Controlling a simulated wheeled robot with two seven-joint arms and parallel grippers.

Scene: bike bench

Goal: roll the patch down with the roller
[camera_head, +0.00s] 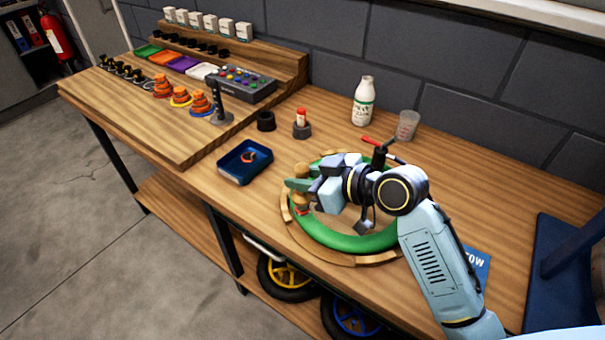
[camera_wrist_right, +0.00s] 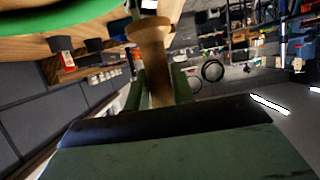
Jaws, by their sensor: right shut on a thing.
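My right gripper (camera_head: 299,186) is over the left side of the green inner tube (camera_head: 345,241), which lies in a wooden ring cradle (camera_head: 345,260) on the bench. The gripper is shut on a wooden roller (camera_head: 301,203), with part of it showing below the fingers. In the right wrist view the pale wooden roller (camera_wrist_right: 150,55) stands between the green fingers, close to the tube (camera_wrist_right: 60,14). I cannot make out the patch; the gripper and roller may hide it. My left gripper is not in view.
A blue tray (camera_head: 232,171) holding a small orange item is left of the cradle. A red-capped container (camera_head: 301,126), white bottle (camera_head: 363,103) and clear cup (camera_head: 407,126) stand behind. The front left bench is clear.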

